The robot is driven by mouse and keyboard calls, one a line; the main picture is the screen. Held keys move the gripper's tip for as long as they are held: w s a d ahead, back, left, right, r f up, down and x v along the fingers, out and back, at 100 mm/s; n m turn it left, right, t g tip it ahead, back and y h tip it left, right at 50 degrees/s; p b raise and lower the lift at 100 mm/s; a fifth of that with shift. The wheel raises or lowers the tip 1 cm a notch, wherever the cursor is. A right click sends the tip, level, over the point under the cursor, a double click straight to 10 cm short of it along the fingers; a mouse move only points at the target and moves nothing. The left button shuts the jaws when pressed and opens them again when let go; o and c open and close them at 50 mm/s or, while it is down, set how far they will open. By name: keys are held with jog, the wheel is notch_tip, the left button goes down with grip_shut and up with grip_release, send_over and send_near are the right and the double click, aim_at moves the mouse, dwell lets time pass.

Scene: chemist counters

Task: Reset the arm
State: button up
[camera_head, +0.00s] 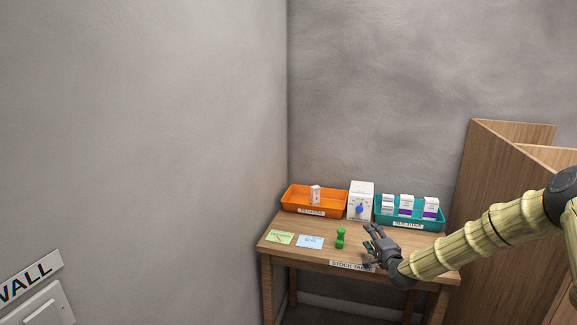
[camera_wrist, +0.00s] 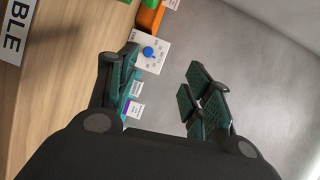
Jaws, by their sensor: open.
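My gripper (camera_head: 372,242) is open and empty at the front right of the wooden stock table (camera_head: 322,250). It is above or just beside the table's front edge; the exact height is hard to tell. My arm reaches in from the right side of the head view. In the wrist view the two fingers of my gripper (camera_wrist: 165,95) stand apart, with nothing between them but the grey wall behind.
An orange tray (camera_head: 287,200) with a small white box, a white box with a blue dial (camera_head: 361,201), and a teal tray (camera_head: 410,222) with several cartons line the table's back. Wooden panels (camera_head: 500,190) rise at right.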

jog(key=s+a+f+n+g+b, duration=0.1)
jog(key=s+a+f+n+g, duration=0.25)
jog(key=s+f, duration=0.65)
jog(key=s+a+f+n+g+b, duration=0.15)
jog(key=s+a+f, duration=0.25)
jog(key=s+f, duration=0.6)
jog(key=s+a+f+n+g+b, duration=0.1)
jog(key=s+a+f+n+g, duration=0.25)
jog(key=s+f, duration=0.7)
jog(key=s+d+f+n+g+b, duration=0.1)
jog(key=s+f+n+g, duration=0.1)
jog(key=s, duration=1)
jog(key=s+d+f+n+g+h+b, duration=0.1)
jog(key=s+f+n+g, duration=0.1)
jog(key=s, duration=1.1)
jog(key=s+d+f+n+g+h+b, duration=0.1)
jog(key=s+g, duration=0.3)
jog(key=s, duration=0.8)
jog(key=shift+s+d+f+n, duration=0.2)
jog(key=shift+d+f+n, duration=0.35)
jog(key=shift+f+n, duration=0.3)
